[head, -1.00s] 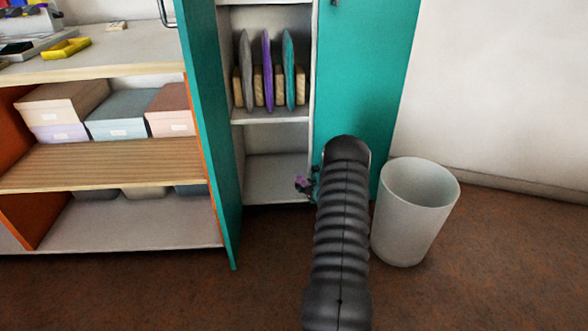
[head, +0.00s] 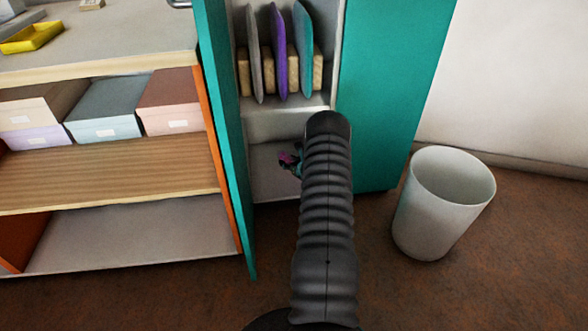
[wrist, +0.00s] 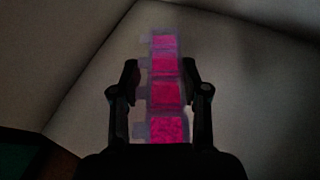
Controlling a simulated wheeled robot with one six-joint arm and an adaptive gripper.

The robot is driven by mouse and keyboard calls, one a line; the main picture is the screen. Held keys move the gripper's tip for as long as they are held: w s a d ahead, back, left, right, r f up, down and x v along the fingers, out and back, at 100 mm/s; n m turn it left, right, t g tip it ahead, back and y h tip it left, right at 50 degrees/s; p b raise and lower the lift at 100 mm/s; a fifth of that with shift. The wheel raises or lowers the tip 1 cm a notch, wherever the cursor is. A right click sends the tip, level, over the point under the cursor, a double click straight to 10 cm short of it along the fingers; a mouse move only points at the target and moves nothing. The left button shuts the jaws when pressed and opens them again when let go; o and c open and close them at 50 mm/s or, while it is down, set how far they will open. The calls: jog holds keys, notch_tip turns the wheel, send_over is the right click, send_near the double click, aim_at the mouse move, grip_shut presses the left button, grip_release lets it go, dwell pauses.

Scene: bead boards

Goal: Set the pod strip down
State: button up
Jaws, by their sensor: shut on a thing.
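In the wrist view the pod strip (wrist: 165,90), a row of clear pods with bright pink contents, stands between the two fingers of my gripper (wrist: 162,85). The gripper is shut on it. A pale bare surface lies beyond the strip; I cannot tell whether the strip touches it. In the head view my arm hides most of the gripper, and only a small dark and pinkish part (head: 290,160) shows left of the arm, in front of the cabinet's lower compartment (head: 275,185).
The teal-doored cabinet (head: 392,90) stands open. Its upper shelf holds grey, purple and teal boards (head: 279,50) in a wooden rack. A white bin (head: 440,215) stands on the floor to the right.

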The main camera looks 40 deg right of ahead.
aim_at(289, 177)
notch_tip(289, 177, down, 2)
jog(key=shift+w+a+f, duration=0.1)
jog(key=shift+a, duration=0.05)
jog(key=shift+f+b, duration=0.3)
jog(key=shift+f, duration=1.6)
jog(key=shift+f, duration=0.15)
jog(key=o, duration=1.2)
jog(key=shift+r, duration=0.2)
jog(key=shift+s+r, duration=0.1)
jog(key=shift+s, duration=0.25)
jog(key=p+v, duration=0.1)
jog(key=v, duration=1)
jog(key=shift+s, duration=0.2)
